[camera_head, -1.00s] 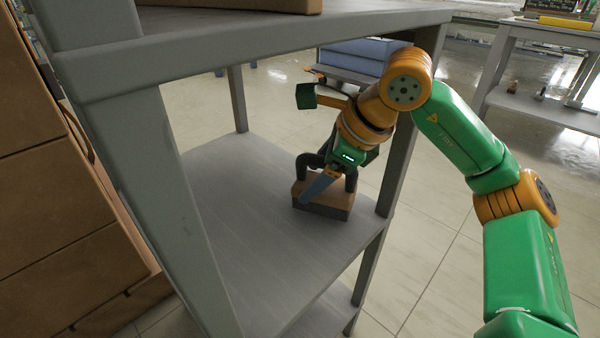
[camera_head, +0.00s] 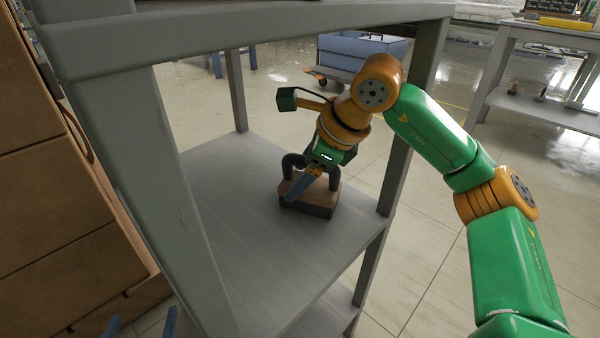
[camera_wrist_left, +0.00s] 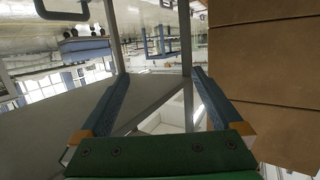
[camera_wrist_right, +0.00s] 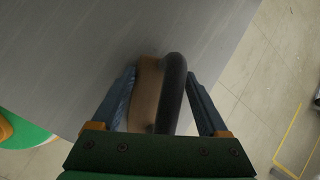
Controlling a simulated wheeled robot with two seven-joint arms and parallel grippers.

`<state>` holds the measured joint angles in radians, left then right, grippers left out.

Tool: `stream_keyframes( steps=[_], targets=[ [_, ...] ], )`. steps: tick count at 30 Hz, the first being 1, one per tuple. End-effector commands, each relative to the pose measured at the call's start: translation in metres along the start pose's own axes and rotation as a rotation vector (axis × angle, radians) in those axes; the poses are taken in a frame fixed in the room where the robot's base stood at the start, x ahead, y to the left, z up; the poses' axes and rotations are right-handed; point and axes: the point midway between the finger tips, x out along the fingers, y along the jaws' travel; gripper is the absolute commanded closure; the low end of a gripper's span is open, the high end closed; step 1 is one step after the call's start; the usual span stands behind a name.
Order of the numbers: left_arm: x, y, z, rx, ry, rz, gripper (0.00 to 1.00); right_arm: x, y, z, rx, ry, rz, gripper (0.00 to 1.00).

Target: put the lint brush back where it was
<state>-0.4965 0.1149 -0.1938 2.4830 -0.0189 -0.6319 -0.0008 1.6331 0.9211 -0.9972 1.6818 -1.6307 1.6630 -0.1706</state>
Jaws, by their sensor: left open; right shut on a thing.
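The lint brush (camera_head: 318,206) has a wooden block, a dark underside and a dark curved handle. It is upright at the middle board of a grey shelf (camera_head: 235,220); I cannot tell whether it touches the board. My right gripper (camera_head: 304,184) reaches down from above and is shut on the brush. In the right wrist view the wooden block (camera_wrist_right: 146,92) and black handle (camera_wrist_right: 173,90) lie between the fingers. My left gripper (camera_head: 142,324) is open and empty; only its blue fingertips show at the bottom left, outside the shelf and away from the brush.
Grey shelf posts (camera_head: 400,150) stand on both sides of my right arm, and an upper board (camera_head: 250,38) is overhead. Brown boxes (camera_head: 50,200) are stacked at the left. The board around the brush is bare.

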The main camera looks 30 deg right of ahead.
Motion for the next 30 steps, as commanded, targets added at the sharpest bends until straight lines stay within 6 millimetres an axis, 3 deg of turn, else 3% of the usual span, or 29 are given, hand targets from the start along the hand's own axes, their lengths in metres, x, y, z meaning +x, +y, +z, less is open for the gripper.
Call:
stream_keyframes(
  steps=[1,3,12,20,26,30],
  targets=[
    [0.0,0.0,-0.001,0.0,0.006,0.0,0.0,0.0,0.0,0.0,0.0,0.0,0.0,0.2],
    [0.0,0.0,-0.002,0.0,0.007,0.0,0.0,0.0,0.0,0.0,0.0,0.0,0.0,0.01],
    [0.0,0.0,0.0,0.0,-0.005,0.0,0.0,-0.001,0.0,0.001,0.0,0.0,0.0,0.0],
    [-0.015,-0.005,0.055,-0.01,-0.302,-0.011,0.0,-0.019,-0.001,0.002,0.001,-0.001,-0.001,0.0],
    [-0.042,-0.008,0.101,-0.021,-0.568,-0.02,0.0,-0.034,-0.001,0.002,0.0,-0.001,-0.001,0.0],
    [-0.037,-0.008,0.099,-0.019,-0.533,-0.019,0.0,-0.051,0.013,-0.029,0.003,0.001,-0.003,0.0]
  ],
)
